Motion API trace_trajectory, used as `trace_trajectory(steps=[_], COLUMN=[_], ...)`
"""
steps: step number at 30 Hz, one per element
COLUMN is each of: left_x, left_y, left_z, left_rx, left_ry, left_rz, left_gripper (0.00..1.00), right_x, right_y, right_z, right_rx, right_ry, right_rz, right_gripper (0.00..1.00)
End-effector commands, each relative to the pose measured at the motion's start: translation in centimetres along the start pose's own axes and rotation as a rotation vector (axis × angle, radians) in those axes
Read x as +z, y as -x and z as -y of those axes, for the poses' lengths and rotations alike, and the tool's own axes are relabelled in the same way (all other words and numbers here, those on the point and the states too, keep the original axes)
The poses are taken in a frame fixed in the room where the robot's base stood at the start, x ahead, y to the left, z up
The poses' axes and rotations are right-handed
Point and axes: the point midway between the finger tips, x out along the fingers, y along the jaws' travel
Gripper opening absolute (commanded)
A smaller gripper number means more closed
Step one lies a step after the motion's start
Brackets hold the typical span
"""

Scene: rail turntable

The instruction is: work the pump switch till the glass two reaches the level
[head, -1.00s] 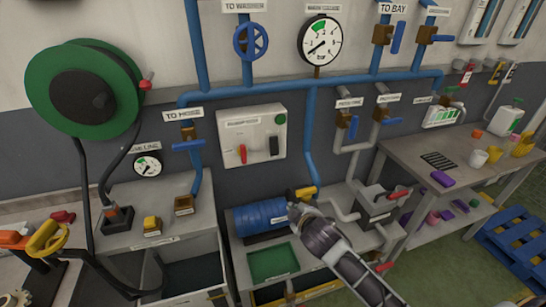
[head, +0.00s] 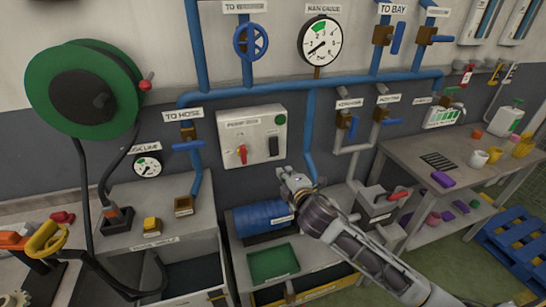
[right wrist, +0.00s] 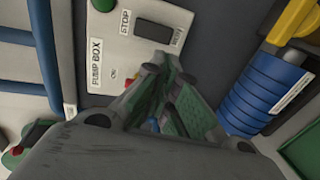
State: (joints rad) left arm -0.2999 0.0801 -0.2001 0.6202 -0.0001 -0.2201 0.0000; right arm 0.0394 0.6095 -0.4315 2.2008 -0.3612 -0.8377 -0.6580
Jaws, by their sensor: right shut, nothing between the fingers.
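The pump box (head: 252,133) is a pale grey box on the wall. It carries a red switch (head: 242,154) on the left and a black switch (head: 273,147) on the right. The black switch also shows in the right wrist view (right wrist: 155,32), beside a STOP label. My right gripper (head: 287,176) is shut and empty, below and a little right of the box, apart from both switches in the head view. In the right wrist view its fingers (right wrist: 160,72) cover part of the box face. Two tall sight glasses (head: 482,18) (head: 519,22) are cut off at the upper right; their levels are unclear. My left gripper is not visible.
A blue pump (head: 262,217) sits on the bench below the box. Blue pipes (head: 311,130) run right of it, and a valve with blue handle (head: 188,146) is left. A main gauge (head: 320,42) hangs above. A green hose reel (head: 84,88) stands left.

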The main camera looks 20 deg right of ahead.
Motion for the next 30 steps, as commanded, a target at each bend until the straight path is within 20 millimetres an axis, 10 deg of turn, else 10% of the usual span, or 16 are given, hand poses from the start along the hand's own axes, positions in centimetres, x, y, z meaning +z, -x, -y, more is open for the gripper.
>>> trace_trajectory(steps=[30], left_x=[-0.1], left_y=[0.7], left_z=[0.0], left_rx=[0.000], left_ry=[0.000], left_rz=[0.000], left_gripper=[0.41], right_x=[0.1], right_y=[-6.3], right_z=[-0.1], right_rx=[-0.001], right_ry=[-0.002], right_rz=[0.002], right_gripper=[0.00])
